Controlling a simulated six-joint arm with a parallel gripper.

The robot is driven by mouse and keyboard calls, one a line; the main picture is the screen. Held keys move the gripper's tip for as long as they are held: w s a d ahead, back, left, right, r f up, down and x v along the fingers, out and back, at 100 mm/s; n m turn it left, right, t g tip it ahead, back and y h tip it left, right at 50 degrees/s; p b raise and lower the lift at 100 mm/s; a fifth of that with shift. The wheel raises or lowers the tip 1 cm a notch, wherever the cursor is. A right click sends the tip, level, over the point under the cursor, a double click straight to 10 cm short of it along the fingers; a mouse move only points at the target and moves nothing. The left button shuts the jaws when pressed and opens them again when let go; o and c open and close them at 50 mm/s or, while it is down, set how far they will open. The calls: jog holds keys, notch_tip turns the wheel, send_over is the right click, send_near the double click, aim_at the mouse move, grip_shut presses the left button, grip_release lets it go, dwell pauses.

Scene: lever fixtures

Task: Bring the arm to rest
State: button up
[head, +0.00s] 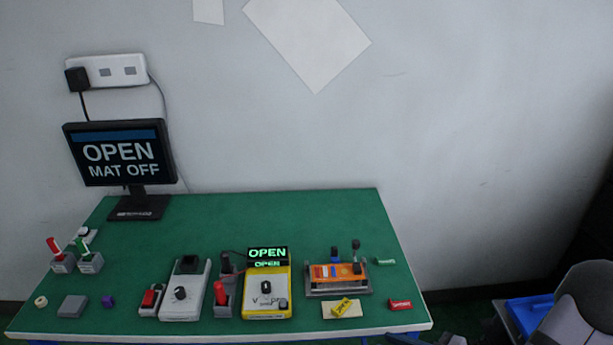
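No part that I can clearly make out as my gripper shows in the head view. Dark shapes are cut off by the bottom edge, just past the table's front right corner. They may be part of my arm, but I cannot tell. No fingertips show clearly, and nothing is seen held. The green-topped table (230,215) carries the lever fixtures, and no arm reaches over it. A fixture with an orange body (336,272) and upright dark levers stands at the right. Small fixtures with a red lever (55,247) and a green lever (84,250) stand at the left.
A monitor (120,153) reading "OPEN MAT OFF" stands at the back left. A yellow box (268,295) with a lit "OPEN" display and a white box (186,292) with a knob stand at the front. Small blocks lie around. The table's back middle is clear. A grey chair-like shape (585,300) is at right.

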jog(key=s+d+f+m+g+h, duration=0.45)
jog(key=d+f+h, duration=0.25)
jog(key=d+f, duration=0.45)
jog(key=s+d+m+g+h, duration=0.25)
jog(key=s+m+g, duration=0.4)
jog(key=s, duration=0.95)
jog(key=s+a+r+m+g+y, duration=0.2)
jog(key=a+r+m+y, duration=0.15)
jog(key=a+r, duration=0.35)
jog(key=w+a+r+n+t+h+p, duration=0.1)
jog(key=w+a+r+n, duration=0.4)
jog(key=w+a+r, duration=0.5)
jog(key=w+a+t+h, duration=0.1)
jog(key=w+a+t, duration=0.1)
jog(key=w+a, duration=0.1)
jog(key=shift+a+r+n+t+h+p, duration=0.3)
jog(key=shift+a+n+t, duration=0.1)
jog(key=shift+a, duration=0.15)
